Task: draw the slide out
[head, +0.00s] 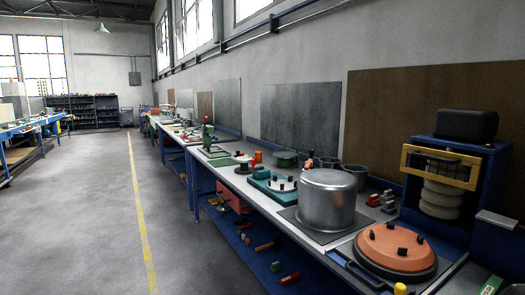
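My gripper is not in the head view. No part is plainly marked as the slide, and I cannot tell which one it is. A round orange-brown disc (395,247) with black knobs sits on a dark round base at the bench's near end. A dark blue, handle-like bar (347,268) lies at its left, by the bench's front edge. Behind stands a blue press-like housing (488,170) with a yellow-framed guard (440,165) across its upper front and a stack of pale rounded pieces (441,198) below.
A large silver pot (327,200) stands upside down on a dark mat left of the disc. Teal and green fixtures (270,183) stand farther along the bench. Red and dark small parts (382,200) lie near the housing. The floor (90,220) left of the bench is clear.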

